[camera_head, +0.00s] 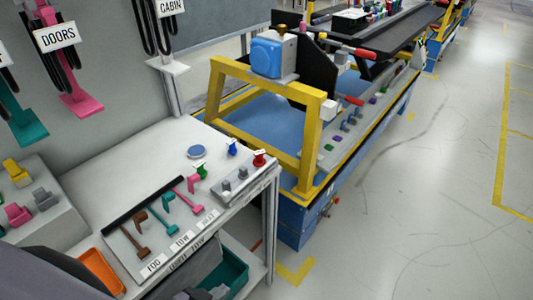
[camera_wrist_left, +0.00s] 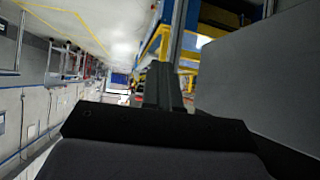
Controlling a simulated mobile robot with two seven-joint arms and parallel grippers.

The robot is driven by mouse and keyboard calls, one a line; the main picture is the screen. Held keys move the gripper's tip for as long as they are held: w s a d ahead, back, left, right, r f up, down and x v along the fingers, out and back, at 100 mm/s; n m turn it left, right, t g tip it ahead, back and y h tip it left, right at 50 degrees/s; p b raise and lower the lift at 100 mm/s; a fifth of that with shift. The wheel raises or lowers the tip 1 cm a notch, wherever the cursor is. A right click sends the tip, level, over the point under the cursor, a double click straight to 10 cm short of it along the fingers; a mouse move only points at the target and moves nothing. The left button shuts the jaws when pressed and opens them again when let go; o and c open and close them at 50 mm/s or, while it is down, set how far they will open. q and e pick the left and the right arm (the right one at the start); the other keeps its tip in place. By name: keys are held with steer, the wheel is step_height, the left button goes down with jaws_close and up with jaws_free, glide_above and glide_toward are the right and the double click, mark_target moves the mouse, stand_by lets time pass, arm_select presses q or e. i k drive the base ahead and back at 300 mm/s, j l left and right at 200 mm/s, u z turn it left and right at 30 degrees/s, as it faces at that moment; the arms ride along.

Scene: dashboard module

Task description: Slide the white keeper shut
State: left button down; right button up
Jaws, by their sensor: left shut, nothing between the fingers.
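A small white block (camera_head: 329,108) sits at the upper right corner of the yellow frame (camera_head: 308,140) in the head view. It may be the white keeper, but I cannot tell whether it stands open or shut. My right gripper is not in view.
A white bench (camera_head: 105,194) with hooks, coloured knobs and labels stands at the left. An orange tray (camera_head: 101,271) and a teal bin (camera_head: 236,270) are at its front. A dark dashboard beam (camera_head: 375,32) lies beyond the frame. The floor (camera_head: 430,190) at right is clear.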

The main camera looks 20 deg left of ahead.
mark_target(227, 195)
steer(key=l+u, duration=0.15)
steer(key=u, duration=0.25)
steer(key=l+u, duration=0.2)
steer(key=u, duration=0.15)
steer(key=l+u, duration=0.4)
steer(key=l, duration=1)
steer(key=k+l+u, duration=0.15)
steer(key=l, duration=0.5)
steer(key=k+l, duration=0.1)
steer(key=l, duration=0.5)
steer(key=i+l+u, duration=0.05)
